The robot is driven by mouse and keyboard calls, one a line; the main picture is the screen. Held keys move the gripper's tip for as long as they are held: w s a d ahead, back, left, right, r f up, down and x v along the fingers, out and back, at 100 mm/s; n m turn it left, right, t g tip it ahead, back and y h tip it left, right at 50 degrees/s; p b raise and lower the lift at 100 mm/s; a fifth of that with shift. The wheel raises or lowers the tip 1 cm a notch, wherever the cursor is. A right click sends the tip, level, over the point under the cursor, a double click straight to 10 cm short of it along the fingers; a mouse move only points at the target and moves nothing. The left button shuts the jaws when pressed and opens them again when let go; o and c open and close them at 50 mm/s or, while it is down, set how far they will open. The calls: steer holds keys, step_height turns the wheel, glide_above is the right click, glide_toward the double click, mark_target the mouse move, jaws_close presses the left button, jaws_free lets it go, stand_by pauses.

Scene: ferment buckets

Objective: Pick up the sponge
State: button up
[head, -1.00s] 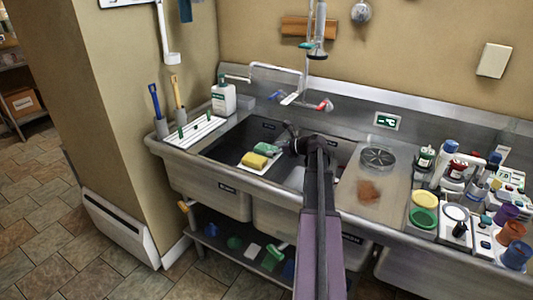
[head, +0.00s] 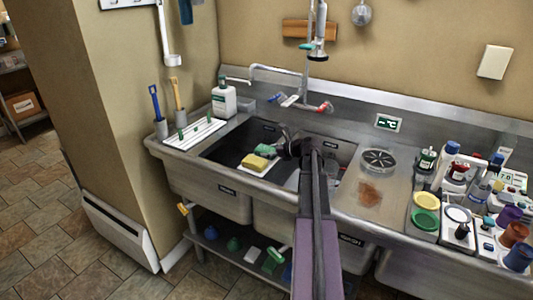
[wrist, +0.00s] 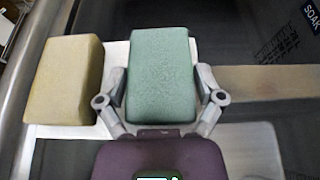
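A green sponge (wrist: 162,75) lies between the two fingers of my gripper (wrist: 162,84) in the wrist view. The fingertips are at its left and right sides, very near or touching; whether they press on it I cannot tell. A yellow sponge (wrist: 64,80) lies just to its left, on the same white board (wrist: 116,60). In the head view my gripper (head: 287,148) is low in the sink, right beside the green sponge (head: 266,148). The yellow sponge (head: 255,163) is nearer the front rim. My gripper partly hides the sink behind it.
The steel sink (head: 225,150) has walls around the sponges. A soap bottle (head: 224,100) and a white rack (head: 195,134) stand to the left. The faucet (head: 305,90) rises behind. Bottles and cups (head: 515,232) crowd the right counter.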

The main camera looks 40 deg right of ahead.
mark_target(268, 149)
steer(key=shift+r, duration=0.15)
steer(key=shift+c, duration=0.2)
step_height(268, 149, up, 4)
steer(key=p, duration=0.3)
steer(key=shift+f+p, duration=0.25)
steer(key=shift+p, duration=0.15)
steer(key=s+d+r+p, duration=0.1)
steer(key=s, duration=1.5)
steer(key=shift+d+r, duration=0.1)
steer(key=shift+r, duration=0.1)
step_height(268, 149, up, 22)
steer(key=p, duration=2.2)
steer(key=shift+f, duration=0.2)
steer(key=shift+c, duration=0.2)
